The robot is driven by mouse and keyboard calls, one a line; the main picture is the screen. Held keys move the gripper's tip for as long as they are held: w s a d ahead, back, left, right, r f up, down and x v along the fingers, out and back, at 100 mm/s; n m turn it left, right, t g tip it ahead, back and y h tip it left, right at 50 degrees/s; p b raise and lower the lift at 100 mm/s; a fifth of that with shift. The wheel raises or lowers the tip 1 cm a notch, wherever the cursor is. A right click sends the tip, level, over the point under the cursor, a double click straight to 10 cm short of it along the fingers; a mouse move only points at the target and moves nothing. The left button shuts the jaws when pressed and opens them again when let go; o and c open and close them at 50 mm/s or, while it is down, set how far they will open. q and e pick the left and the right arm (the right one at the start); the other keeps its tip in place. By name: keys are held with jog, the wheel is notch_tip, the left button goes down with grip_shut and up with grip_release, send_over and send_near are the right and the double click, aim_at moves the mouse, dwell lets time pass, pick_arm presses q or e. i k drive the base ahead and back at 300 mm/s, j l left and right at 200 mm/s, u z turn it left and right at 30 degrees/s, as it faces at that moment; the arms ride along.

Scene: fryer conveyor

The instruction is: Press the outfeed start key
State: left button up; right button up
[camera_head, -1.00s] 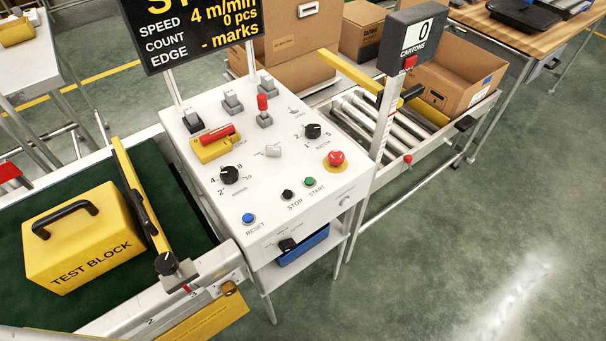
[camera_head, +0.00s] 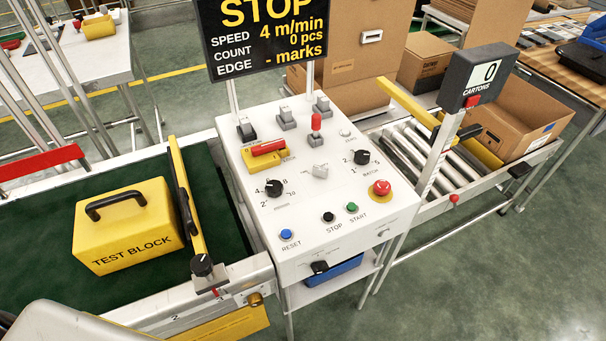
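A white control console (camera_head: 300,232) stands in the middle. On its sloped top sits a green key (camera_head: 351,208) labelled START, left of and below the red mushroom stop button (camera_head: 381,188). A black key (camera_head: 328,217) labelled STOP is to its left, and a blue key (camera_head: 286,234) labelled RESET is further left. I see no readable "outfeed" label. The display (camera_head: 262,35) above reads STOP, 4 m/min, 0 pcs. Neither gripper is in view. A grey rounded part, probably my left arm, shows at the lower left and is clear of the keys.
A yellow test block (camera_head: 125,232) lies on the green belt at left, beside a yellow bar (camera_head: 183,195). Black knobs, switches and a red-and-yellow key holder (camera_head: 268,154) crowd the console top. A carton counter (camera_head: 478,80) on a post stands right, by the rollers (camera_head: 425,155).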

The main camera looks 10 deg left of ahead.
aim_at(351, 206)
jog(key=l+u, duration=0.1)
jog(key=u, duration=0.25)
jog(key=l+u, duration=0.15)
jog(key=u, duration=0.2)
jog(key=l+u, duration=0.1)
jog(key=l, duration=0.3)
jog(key=k+l+u, duration=0.15)
jog(key=l, duration=0.3)
jog(key=l+u, duration=0.1)
jog(key=l, duration=0.3)
jog(key=k+l+u, duration=0.1)
jog(key=l, duration=0.3)
jog(key=k+l+u, duration=0.15)
jog(key=l, duration=0.25)
